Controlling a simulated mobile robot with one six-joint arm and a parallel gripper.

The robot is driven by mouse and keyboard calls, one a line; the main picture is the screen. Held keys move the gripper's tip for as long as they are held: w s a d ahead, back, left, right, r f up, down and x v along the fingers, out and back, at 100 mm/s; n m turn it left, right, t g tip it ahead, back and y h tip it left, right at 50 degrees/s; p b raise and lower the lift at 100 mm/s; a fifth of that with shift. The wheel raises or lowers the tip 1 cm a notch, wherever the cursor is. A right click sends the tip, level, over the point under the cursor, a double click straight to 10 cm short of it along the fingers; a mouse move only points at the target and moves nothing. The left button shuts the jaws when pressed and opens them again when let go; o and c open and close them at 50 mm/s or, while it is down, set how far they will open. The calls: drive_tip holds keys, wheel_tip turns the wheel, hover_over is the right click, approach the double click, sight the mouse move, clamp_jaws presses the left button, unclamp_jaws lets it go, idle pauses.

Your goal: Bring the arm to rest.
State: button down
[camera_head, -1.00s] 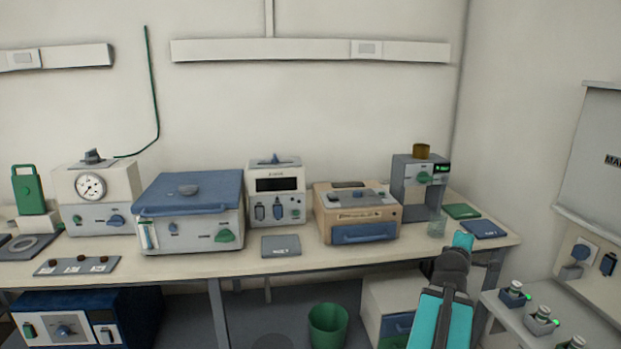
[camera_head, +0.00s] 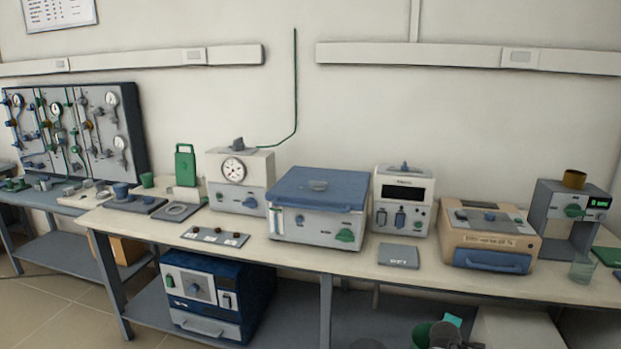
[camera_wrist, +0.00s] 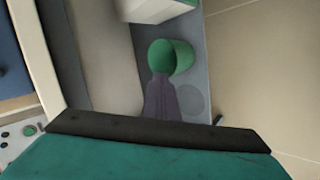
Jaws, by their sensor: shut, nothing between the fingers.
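My gripper (camera_wrist: 162,80) shows in the wrist view as a grey tapered shape beyond a dark bar and a teal part of my arm. Its fingers are together with nothing between them. It points down towards the floor, and its tip overlaps the green bin (camera_wrist: 180,56) in the picture; I see no contact. In the head view only a small teal and grey piece of my arm shows at the bottom edge, right of centre, below the bench front. The rest of the arm is out of frame.
A long bench (camera_head: 372,268) carries a blue-lidded furnace (camera_head: 318,212), a beige box furnace (camera_head: 490,238) and several instruments. A dark blue furnace (camera_head: 210,300) stands below it. A glass beaker (camera_head: 582,270) stands near the bench's front edge at right. Open floor (camera_head: 60,313) shows at lower left.

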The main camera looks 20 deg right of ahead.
drive_tip(key=s+a+f+g+y+p, duration=0.1)
drive_tip(key=a+f+y, duration=0.1)
drive_tip(key=a+f, duration=0.65)
drive_tip(key=s+a+f+n+g+y, duration=0.15)
drive_tip(key=a+f, duration=0.45)
drive_tip(key=a, duration=0.6)
drive_tip(key=s+a+f+m+g+y+p, duration=0.1)
drive_tip(key=s+a+f, duration=0.1)
drive_tip(key=a+f, duration=0.65)
drive_tip(key=s+a+f+m+g+y, duration=0.1)
drive_tip(key=s+a+f+m+g, duration=0.1)
drive_tip(key=s+a+m+g, duration=0.2)
drive_tip(key=s+a+f+m+g+y, duration=0.1)
drive_tip(key=s+a+f+m+g, duration=0.2)
drive_tip(key=s+a, duration=0.7)
drive_tip(key=s+m, duration=0.1)
drive_tip(key=s, duration=0.7)
drive_tip(key=shift+s+a+f+g, duration=0.15)
drive_tip(key=shift+s+a+g, duration=0.1)
drive_tip(key=shift+g, duration=0.1)
drive_tip(key=shift+d, duration=0.1)
